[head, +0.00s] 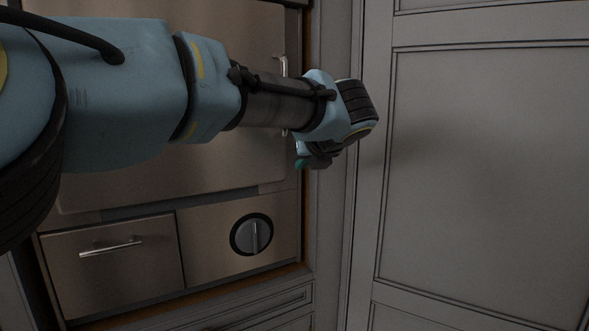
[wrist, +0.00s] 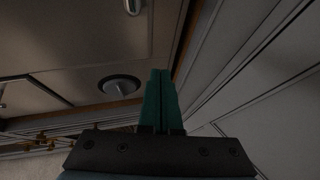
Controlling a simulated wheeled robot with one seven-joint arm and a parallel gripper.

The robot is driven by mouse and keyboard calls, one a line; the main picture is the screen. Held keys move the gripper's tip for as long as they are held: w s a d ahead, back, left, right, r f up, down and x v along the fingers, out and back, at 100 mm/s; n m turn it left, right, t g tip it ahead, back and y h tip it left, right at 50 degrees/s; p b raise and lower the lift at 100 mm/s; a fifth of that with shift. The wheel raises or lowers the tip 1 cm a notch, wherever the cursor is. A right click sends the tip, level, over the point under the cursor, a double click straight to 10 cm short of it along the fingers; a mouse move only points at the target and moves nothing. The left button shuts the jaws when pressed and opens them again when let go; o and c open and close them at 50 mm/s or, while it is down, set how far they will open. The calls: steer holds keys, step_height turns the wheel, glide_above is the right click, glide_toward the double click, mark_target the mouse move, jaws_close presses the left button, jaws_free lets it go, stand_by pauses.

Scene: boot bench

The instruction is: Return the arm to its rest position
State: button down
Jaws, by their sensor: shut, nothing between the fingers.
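My gripper (wrist: 160,88) shows in the wrist view with its two green fingers pressed together, shut and empty. In the head view my gripper (head: 302,163) is mostly hidden behind and below my wrist; only a bit of green shows. My blue arm (head: 120,90) reaches from the left across the upper part of the head view, in front of a steel appliance. The gripper is near the appliance's right edge, apart from the surfaces as far as I can tell.
The steel appliance (head: 110,190) has a round knob (head: 254,235), a drawer with a bar handle (head: 110,246) and an upright handle partly behind my arm. A grey panelled door (head: 480,180) stands close on the right. A grey drawer (head: 270,306) lies below.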

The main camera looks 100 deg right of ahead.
steer(key=s+b+v, duration=0.2)
steer(key=v, duration=0.5)
steer(key=shift+a+r, duration=0.15)
steer(key=shift+a, duration=0.1)
